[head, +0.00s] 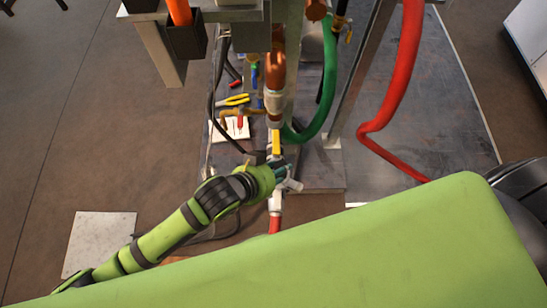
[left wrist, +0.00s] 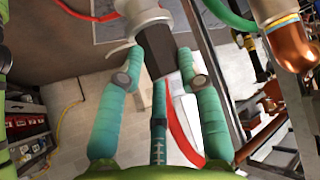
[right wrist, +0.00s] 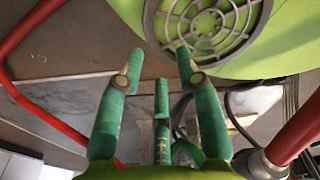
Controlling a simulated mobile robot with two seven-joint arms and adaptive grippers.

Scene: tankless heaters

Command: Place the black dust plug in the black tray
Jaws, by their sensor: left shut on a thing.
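The black dust plug (left wrist: 158,50) is between the fingertips of my left gripper (left wrist: 157,68) in the left wrist view. The plug meets a grey-white fitting (left wrist: 146,14) with a lever. I cannot tell whether it is still seated in it. In the head view my left gripper (head: 285,176) is at the white fitting (head: 291,185) at the foot of the vertical pipe, and hides the plug there. My right gripper (right wrist: 158,62) is open, with nothing between its fingers, near a round green grille. I cannot make out a black tray for certain in any view.
Yellow-handled pliers (head: 234,100) and small tools lie on the bench behind the pipe. A green hose (head: 326,90) and a red hose (head: 398,85) hang to the right of the copper pipe (head: 276,70). A black holder (head: 188,42) with an orange thing is at upper left.

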